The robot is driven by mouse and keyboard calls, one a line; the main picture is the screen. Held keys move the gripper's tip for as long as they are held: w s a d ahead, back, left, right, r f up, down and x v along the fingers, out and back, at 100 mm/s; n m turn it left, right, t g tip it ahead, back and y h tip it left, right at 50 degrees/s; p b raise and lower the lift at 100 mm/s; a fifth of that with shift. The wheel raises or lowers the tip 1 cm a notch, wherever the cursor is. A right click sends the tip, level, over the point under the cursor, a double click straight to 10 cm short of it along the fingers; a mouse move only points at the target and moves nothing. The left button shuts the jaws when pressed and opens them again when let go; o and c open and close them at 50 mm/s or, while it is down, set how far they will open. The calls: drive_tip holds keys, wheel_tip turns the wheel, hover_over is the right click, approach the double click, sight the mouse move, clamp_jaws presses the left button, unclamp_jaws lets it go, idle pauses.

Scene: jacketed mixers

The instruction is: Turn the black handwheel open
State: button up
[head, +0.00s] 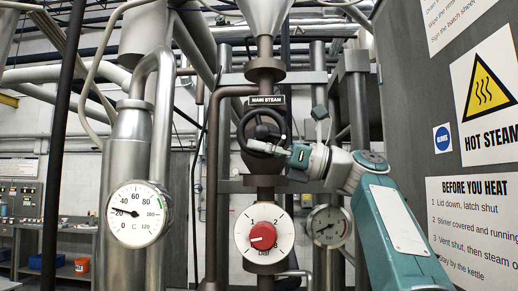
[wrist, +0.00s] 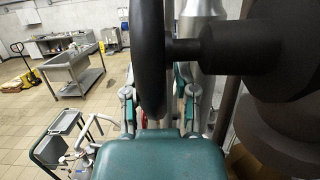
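The black handwheel (head: 246,123) stands upright on the brown pipe under the "MAIN STEAM" label (head: 268,100), in the middle of the head view. My gripper (head: 284,152) is at the lower right part of its rim, coming from the right. In the wrist view the dark rim (wrist: 149,55) passes upright between the two fingers of my gripper (wrist: 161,97). The fingers stand apart, with a gap between the rim and the right finger. I cannot tell whether the left finger touches the rim. The dark hub and stem (wrist: 225,47) are to the right.
A white dial with a red knob (head: 263,237) sits below the wheel. Gauges (head: 138,214) and (head: 329,227) flank the pipe. A grey panel with a hot steam sign (head: 485,88) stands close on the right. The wrist view shows a steel table (wrist: 73,70) and open floor.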

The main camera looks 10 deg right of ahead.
drive_tip(key=shift+d, duration=0.1)
drive_tip(key=v, duration=1.2)
